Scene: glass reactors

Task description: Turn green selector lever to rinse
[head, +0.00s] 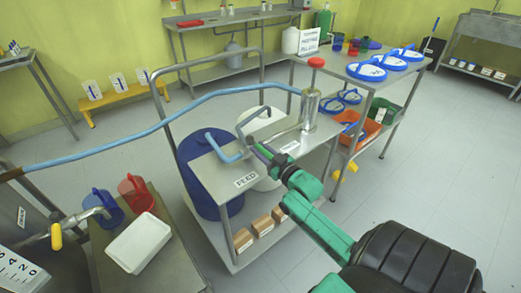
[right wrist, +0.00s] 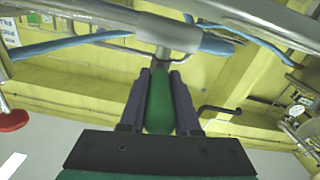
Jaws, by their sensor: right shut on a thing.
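The green selector lever (right wrist: 160,108) shows in the right wrist view, between the two dark fingers of my right gripper (right wrist: 161,90), which is shut on it. The lever joins a grey metal pipe fitting (right wrist: 165,35) above it. In the head view my right gripper (head: 262,152) is over the steel cart top, between the FEED label (head: 245,180) and a second label (head: 290,146) too small to read. My left gripper is not in view.
A steel cylinder with a red knob (head: 316,63) stands behind my gripper, with a blue hose (head: 200,100) running left. A blue drum (head: 208,165) and a white drum (head: 262,125) stand by the cart. A cart with blue-rimmed lids (head: 365,71) is at the right.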

